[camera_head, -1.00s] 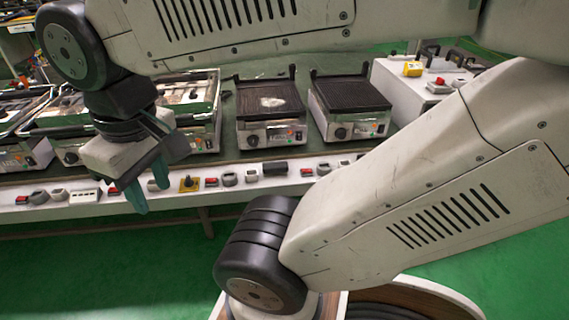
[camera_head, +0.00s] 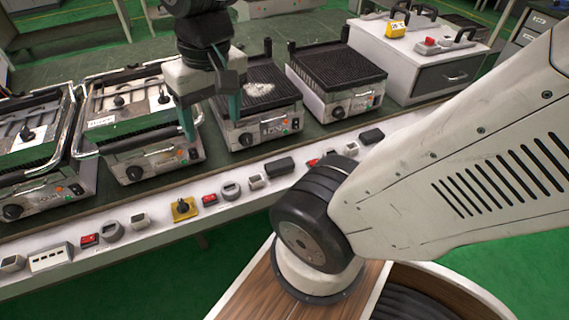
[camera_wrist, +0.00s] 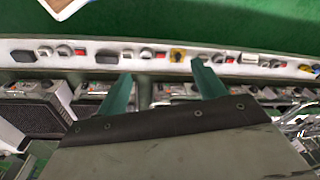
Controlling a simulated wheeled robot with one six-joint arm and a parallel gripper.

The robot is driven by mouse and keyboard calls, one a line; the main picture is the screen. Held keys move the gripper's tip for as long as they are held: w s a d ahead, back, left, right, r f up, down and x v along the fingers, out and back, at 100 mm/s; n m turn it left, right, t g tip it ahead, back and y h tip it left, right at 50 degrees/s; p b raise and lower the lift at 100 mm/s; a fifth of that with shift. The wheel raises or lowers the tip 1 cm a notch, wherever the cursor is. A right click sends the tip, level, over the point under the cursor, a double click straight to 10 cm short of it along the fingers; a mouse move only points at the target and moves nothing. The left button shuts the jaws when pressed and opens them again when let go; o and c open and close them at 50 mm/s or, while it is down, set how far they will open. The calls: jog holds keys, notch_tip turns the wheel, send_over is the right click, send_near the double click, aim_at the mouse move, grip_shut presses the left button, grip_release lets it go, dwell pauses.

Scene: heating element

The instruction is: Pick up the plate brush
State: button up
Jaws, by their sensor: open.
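I cannot make out a plate brush for certain in either view. Dark curved-handled items (camera_head: 461,38) lie on the white cabinet at the back right; they are too small to identify. My gripper (camera_head: 211,112) has two teal fingers, spread apart and pointing down, with nothing seen between them. It hangs in front of the grill with a white patch on its plate (camera_head: 262,84), and its left finger overlaps the open grill to the left. In the wrist view, the open fingers (camera_wrist: 160,74) show against the bench's front panel and the row of grills.
A second flat grill (camera_head: 340,70) and a white cabinet (camera_head: 435,72) stand to the right. Switches, including a yellow-based one (camera_head: 184,208), line the bench's front ledge (camera_head: 150,226). Green floor lies in front.

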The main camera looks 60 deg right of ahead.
jog(key=w+d+f+m+y, duration=0.1)
jog(key=w+d+f+m, duration=0.55)
jog(key=w, duration=0.25)
jog(key=m, duration=1.5)
send_over(280, 163)
jog(key=f, duration=2.9)
jog(key=shift+s+d+f, duration=0.2)
jog(key=shift+f, duration=0.1)
notch_tip(280, 163, down, 3)
jog(key=shift+r+m, duration=0.1)
jog(key=shift+m, duration=0.25)
jog(key=shift+w+a+f, duration=0.15)
jog(key=shift+f, duration=1.2)
jog(key=shift+w+a+f, duration=0.1)
jog(key=shift+a+f, duration=0.05)
jog(key=shift+f, duration=1.15)
jog(key=c, duration=1.1)
